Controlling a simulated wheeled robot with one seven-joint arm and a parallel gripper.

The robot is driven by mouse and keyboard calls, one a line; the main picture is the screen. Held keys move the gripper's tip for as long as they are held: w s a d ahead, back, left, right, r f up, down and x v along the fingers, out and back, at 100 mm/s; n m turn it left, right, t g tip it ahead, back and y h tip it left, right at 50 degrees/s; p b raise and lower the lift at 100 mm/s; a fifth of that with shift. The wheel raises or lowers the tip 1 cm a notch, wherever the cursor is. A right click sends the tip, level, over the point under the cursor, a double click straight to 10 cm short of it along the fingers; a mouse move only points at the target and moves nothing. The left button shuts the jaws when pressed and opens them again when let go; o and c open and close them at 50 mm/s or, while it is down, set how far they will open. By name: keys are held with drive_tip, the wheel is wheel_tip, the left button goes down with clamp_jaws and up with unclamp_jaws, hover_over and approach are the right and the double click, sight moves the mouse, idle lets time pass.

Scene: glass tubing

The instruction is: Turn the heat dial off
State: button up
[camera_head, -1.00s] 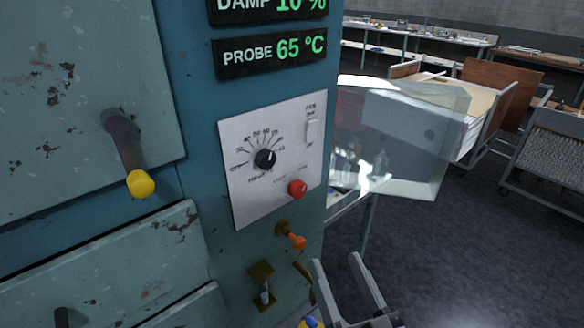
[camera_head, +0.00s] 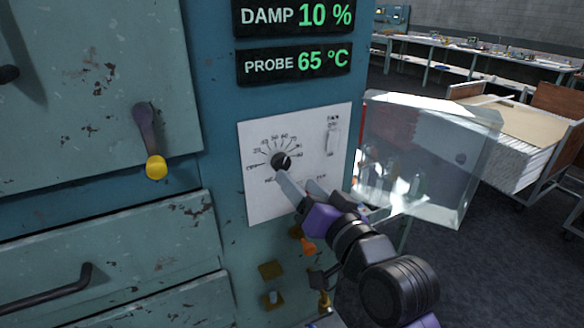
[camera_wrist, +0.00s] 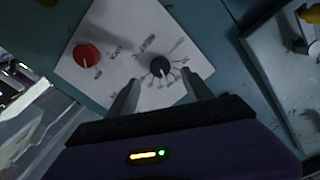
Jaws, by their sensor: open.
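The heat dial is a small black knob (camera_head: 281,161) with a white pointer line, on a white panel (camera_head: 260,208) fixed to the blue cabinet. Numbers and tick marks fan around it. In the head view its pointer line is toward the upper right, on the high-number side. My gripper (camera_head: 302,190) is open just below and right of the dial. In the wrist view the dial (camera_wrist: 160,67) lies ahead, between the two spread fingertips (camera_wrist: 160,84). I cannot tell whether a finger touches it.
A red button (camera_wrist: 87,55) is on the same panel, hidden behind my gripper in the head view. The probe display (camera_head: 295,63) reads 65 °C. A lever with a yellow knob (camera_head: 156,167) juts out on the left. A clear glass box (camera_head: 425,160) stands at the right.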

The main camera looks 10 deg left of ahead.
sight(283, 165)
drive_tip(key=shift+p+x, duration=0.75)
drive_tip(key=shift+x, duration=2.85)
clamp_jaws()
